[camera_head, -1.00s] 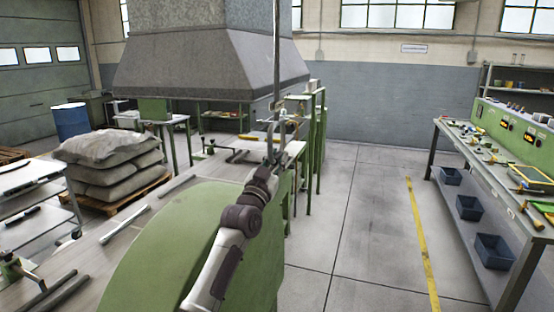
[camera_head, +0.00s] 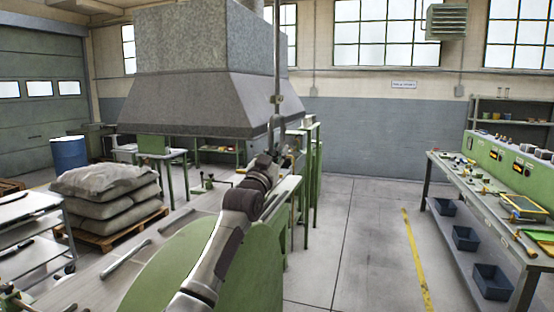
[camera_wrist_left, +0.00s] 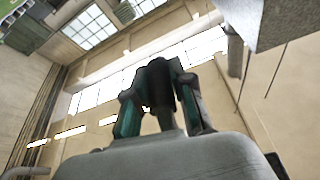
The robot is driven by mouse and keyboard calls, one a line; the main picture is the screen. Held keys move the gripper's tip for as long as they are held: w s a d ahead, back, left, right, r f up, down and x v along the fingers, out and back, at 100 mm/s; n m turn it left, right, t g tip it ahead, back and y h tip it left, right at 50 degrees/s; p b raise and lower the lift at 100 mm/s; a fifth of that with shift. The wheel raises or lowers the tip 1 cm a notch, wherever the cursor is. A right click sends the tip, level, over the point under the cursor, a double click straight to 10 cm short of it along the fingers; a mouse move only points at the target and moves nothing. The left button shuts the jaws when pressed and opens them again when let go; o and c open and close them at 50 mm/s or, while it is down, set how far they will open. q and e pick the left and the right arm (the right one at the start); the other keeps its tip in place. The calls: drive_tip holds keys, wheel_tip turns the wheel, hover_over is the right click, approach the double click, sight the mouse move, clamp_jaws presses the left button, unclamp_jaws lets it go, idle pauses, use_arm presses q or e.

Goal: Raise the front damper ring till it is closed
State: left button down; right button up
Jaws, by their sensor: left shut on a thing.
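A thin vertical damper rod (camera_head: 277,60) runs down in front of the grey extraction hood, with a small bracket (camera_head: 277,99) on it. My left gripper (camera_head: 276,130) is at the lower end of this rod, about level with the hood's lower edge. In the left wrist view my left gripper (camera_wrist_left: 162,100) has its two fingers closed around a dark piece (camera_wrist_left: 160,85). This is likely the front damper ring, but its round shape cannot be made out. In the head view the fingers and ring are too small to tell apart. My right gripper is not in view.
The hood (camera_head: 205,105) is just left of my left gripper. A green rounded machine housing (camera_head: 185,265) stands below my arm. Green posts and a bench stand behind it. The floor (camera_head: 350,240) to the right is clear up to the green-backed workbench (camera_head: 485,185).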

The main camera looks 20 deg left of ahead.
use_arm(q)
drive_tip(key=shift+s+r, duration=0.15)
drive_tip(key=shift+r, duration=0.35)
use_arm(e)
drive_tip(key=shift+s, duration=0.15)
use_arm(q)
drive_tip(key=c, duration=1)
unclamp_jaws()
drive_tip(key=shift+c, duration=0.2)
drive_tip(key=shift+o, duration=0.3)
drive_tip(key=shift+f, duration=0.2)
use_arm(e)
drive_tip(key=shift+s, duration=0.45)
use_arm(q)
drive_tip(key=shift+f, duration=0.1)
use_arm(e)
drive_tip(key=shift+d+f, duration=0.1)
use_arm(q)
drive_tip(key=shift+s+f, duration=0.35)
drive_tip(key=shift+s, duration=0.1)
drive_tip(key=v, duration=1)
drive_tip(key=shift+s, duration=0.45)
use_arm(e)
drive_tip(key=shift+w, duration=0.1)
